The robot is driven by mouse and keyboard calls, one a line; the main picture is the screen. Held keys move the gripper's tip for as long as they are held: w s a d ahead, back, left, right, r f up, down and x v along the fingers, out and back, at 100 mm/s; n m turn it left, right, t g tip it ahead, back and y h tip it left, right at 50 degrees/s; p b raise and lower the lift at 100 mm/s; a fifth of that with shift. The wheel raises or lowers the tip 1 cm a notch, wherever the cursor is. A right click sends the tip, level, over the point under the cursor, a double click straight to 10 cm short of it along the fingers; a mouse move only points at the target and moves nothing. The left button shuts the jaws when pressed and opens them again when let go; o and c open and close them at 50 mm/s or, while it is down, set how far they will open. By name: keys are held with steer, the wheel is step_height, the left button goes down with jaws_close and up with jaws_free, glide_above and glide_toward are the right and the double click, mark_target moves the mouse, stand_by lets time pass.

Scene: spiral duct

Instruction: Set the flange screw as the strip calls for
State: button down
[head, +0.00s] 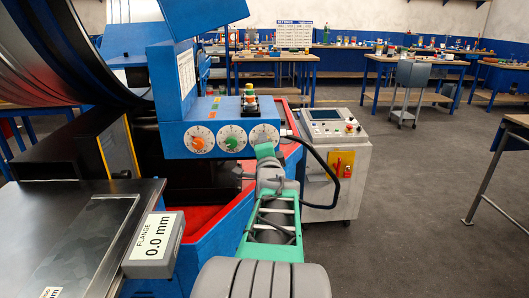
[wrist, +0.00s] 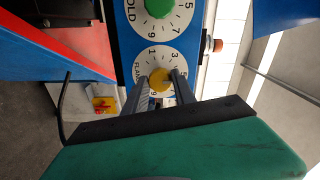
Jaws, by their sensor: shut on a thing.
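The flange screw is a yellow knob (wrist: 159,80) in the middle of a white numbered dial (wrist: 146,58) whose lettering starts "FLAN". In the head view this is the rightmost dial (head: 264,134) on the blue panel. My gripper (wrist: 163,84) is shut on the yellow knob, one finger on each side. The head view shows my gripper (head: 265,152) just below that dial, and the knob is hard to make out there. A readout box (head: 155,245) reads "FLANGE 0.0 mm".
An orange knob (head: 197,142) and a green knob (head: 231,138) sit left on the same panel. A small button unit (head: 250,103) stands on top. A grey control cabinet (head: 335,160) with a black cable stands right.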

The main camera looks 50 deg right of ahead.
steer(key=m+b, duration=0.4)
steer(key=m, duration=0.7)
steer(key=shift+b, duration=0.35)
steer(key=shift+m, duration=0.3)
steer(key=c, duration=1)
jaws_free()
steer(key=shift+s, duration=0.1)
steer(key=v, duration=0.7)
steer(key=shift+s+a, duration=0.25)
